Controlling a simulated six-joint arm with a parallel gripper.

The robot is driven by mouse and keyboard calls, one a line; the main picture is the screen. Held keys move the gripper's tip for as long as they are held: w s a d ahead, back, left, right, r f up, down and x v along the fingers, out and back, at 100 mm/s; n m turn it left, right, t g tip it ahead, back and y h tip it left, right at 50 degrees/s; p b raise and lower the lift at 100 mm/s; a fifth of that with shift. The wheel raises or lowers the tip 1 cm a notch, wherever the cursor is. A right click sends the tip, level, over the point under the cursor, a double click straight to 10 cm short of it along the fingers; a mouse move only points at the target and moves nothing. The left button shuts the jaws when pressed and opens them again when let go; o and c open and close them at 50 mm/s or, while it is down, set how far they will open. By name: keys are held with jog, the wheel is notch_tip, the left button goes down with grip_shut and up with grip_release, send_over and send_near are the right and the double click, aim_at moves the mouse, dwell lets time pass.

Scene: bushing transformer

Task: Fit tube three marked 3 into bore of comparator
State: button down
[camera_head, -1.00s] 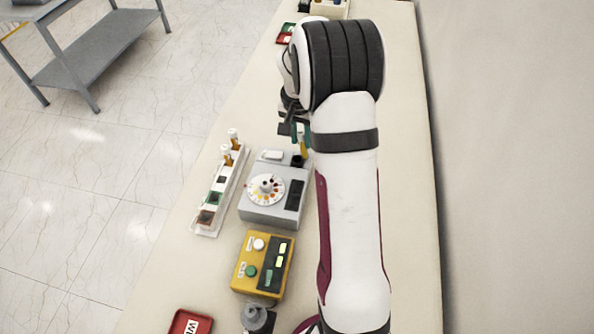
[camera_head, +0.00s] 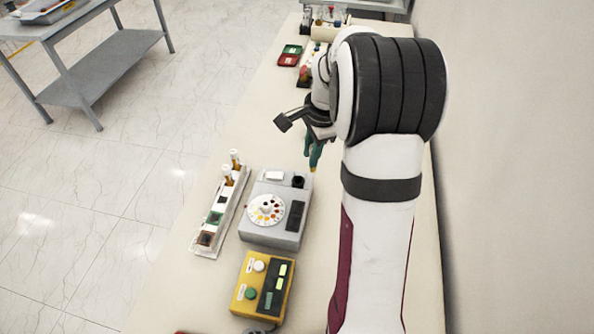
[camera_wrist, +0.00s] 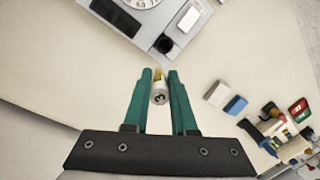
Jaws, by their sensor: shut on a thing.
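The comparator is a grey box (camera_head: 262,232) with a round colour dial and a dark round bore (camera_head: 298,181) at its far right corner. In the wrist view the bore (camera_wrist: 165,44) is empty and dark, above my fingertips. My gripper (camera_head: 315,158) is shut on tube three (camera_wrist: 160,91), between its green fingers (camera_wrist: 160,88). The tube's pale end with a dark mark that looks like a 3 faces the wrist camera; yellow shows beyond it. The tube is apart from the comparator, on the far right side of the bore. In the head view it is mostly hidden.
A white rack (camera_head: 232,212) with two capped tubes stands left of the comparator. A yellow button box (camera_head: 262,283) lies nearer. Green (camera_head: 292,49) and red (camera_head: 288,60) trays lie farther back. Blue (camera_wrist: 235,105) and white blocks lie right in the wrist view. Table around the fingers is clear.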

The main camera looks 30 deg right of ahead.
notch_tip(320, 180, down, 6)
jog(key=w+a, duration=0.2)
jog(key=shift+w+f, duration=0.2)
jog(key=shift+w, duration=0.2)
jog(key=c, duration=0.6)
grip_release()
jog(key=shift+r, duration=0.1)
notch_tip(320, 180, up, 12)
jog(key=s, duration=0.1)
jog(key=shift+s+d, duration=0.15)
jog(key=shift+s, duration=0.2)
jog(key=c, duration=0.4)
